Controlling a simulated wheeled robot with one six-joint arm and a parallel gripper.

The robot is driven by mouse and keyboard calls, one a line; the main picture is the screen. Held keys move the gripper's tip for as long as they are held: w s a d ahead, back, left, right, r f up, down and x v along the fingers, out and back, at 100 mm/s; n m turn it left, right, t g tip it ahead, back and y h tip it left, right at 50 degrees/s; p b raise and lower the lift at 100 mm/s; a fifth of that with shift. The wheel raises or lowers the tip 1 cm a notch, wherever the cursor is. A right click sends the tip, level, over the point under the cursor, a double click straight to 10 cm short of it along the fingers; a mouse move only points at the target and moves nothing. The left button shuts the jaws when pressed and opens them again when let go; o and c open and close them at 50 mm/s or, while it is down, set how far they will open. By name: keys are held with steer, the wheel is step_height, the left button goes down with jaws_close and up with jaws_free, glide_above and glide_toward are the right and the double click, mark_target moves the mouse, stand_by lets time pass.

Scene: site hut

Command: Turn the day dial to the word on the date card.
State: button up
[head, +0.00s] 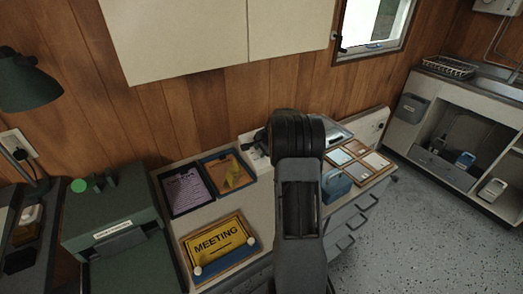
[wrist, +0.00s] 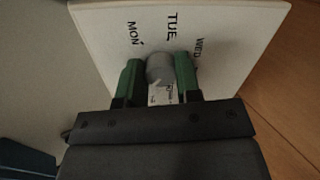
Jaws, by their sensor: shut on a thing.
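In the wrist view, the pale dial board (wrist: 230,25) bears the words MON, TUE and WED around a grey round knob (wrist: 160,67). TUE stands just above the knob, MON to its left and WED to its right. My gripper (wrist: 158,80) has its green fingers on both sides of the knob, shut on it. A small pale mark shows between the fingers, but I cannot tell where the dial points. In the head view my arm hides the gripper and the knob. I cannot pick out a date card or read its word.
A yellow MEETING sign (head: 221,240) lies in a tray at the desk's front. Two trays with a purple sheet (head: 186,190) and yellow item (head: 231,173) lie behind it. A blue box (head: 336,186) and framed cards (head: 358,158) are right of my arm. Floor is clear at right.

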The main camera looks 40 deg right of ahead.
steer(key=o, duration=0.9)
steer(key=shift+r, duration=0.1)
steer(key=v, duration=1.3)
steer(key=shift+s+r, duration=0.2)
steer(key=shift+r, duration=0.05)
